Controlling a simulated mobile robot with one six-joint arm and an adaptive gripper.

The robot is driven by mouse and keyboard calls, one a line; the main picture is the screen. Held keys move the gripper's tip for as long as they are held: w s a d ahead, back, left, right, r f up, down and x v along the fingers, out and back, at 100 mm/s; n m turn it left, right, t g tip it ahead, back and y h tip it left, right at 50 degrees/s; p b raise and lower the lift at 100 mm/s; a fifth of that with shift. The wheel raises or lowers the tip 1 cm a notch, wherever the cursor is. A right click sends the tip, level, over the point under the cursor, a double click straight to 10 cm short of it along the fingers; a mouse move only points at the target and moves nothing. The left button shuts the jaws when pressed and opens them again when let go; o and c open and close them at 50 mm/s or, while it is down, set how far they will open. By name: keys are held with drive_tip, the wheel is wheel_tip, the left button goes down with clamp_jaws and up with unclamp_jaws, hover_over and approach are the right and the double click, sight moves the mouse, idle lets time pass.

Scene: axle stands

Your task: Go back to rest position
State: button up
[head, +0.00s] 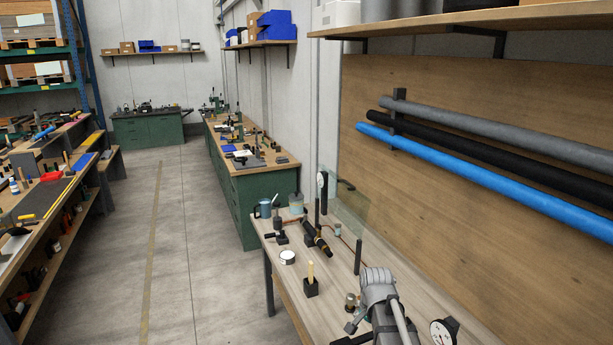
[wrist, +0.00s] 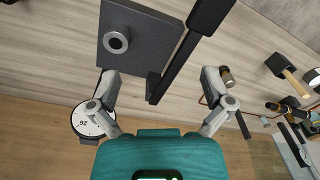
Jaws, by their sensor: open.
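My gripper (wrist: 160,80) is open, its two grey fingers spread apart with nothing held between them. In the head view my arm's grey end (head: 378,285) is over the near part of the right-hand workbench (head: 335,255). In the wrist view a dark square plate (wrist: 140,38) with a round metal stud lies beyond the fingertips. A black bar (wrist: 190,45) runs slantwise beside it. I cannot tell whether the bar touches the plate.
A round dial gauge (head: 443,332) stands near my arm, and a small brass-coloured piece (head: 351,301) is left of it. Long pipes (head: 480,150) hang on the wall. The floor aisle (head: 185,235) is clear.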

drive_tip(key=s+n, duration=0.7)
drive_tip(key=n, duration=0.2)
drive_tip(key=shift+g, duration=0.3)
drive_tip(key=s+f+b, duration=0.1)
drive_tip(key=f+b, duration=0.6)
drive_tip(key=s+f+b, duration=0.1)
drive_tip(key=f+b, duration=0.6)
drive_tip(key=s+f+b, duration=0.1)
drive_tip(key=f+b, duration=0.7)
drive_tip(key=shift+a, duration=0.1)
